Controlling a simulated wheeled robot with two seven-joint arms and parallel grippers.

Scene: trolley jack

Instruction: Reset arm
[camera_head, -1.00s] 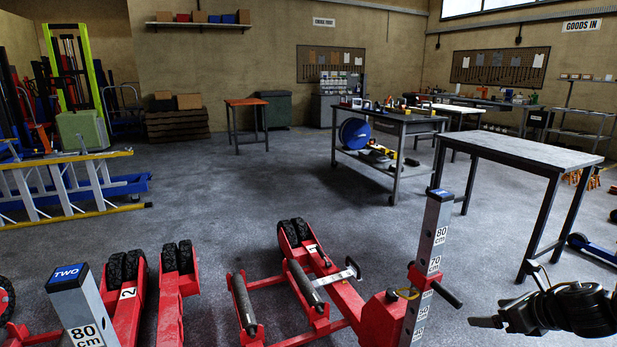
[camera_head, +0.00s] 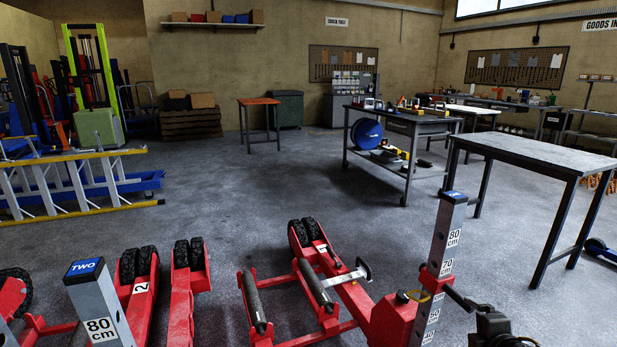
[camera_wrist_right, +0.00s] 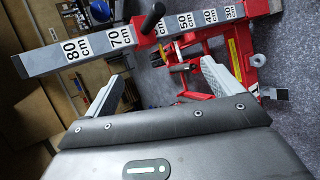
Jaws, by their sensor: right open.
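The nearer red trolley jack (camera_head: 392,318) stands on the floor at the bottom centre right. Its grey post (camera_head: 447,235) is upright with cm marks. A red sliding collar with a black grip sits on the post; in the right wrist view the red collar (camera_wrist_right: 146,38) is between the 70 and 50 marks, and the black grip (camera_wrist_right: 152,17) sticks out. My right gripper (camera_head: 492,328) is just right of the post, mostly cut off by the bottom edge. In the right wrist view my right gripper (camera_wrist_right: 162,84) is open and empty, its fingers apart below the post. My left gripper is out of view.
A second red jack (camera_head: 141,300) with a post (camera_head: 98,305) labelled TWO stands at lower left. A grey-topped table (camera_head: 535,152) stands at right, and a workbench (camera_head: 405,117) behind. A ladder (camera_head: 75,185) lies at left. The middle floor is clear.

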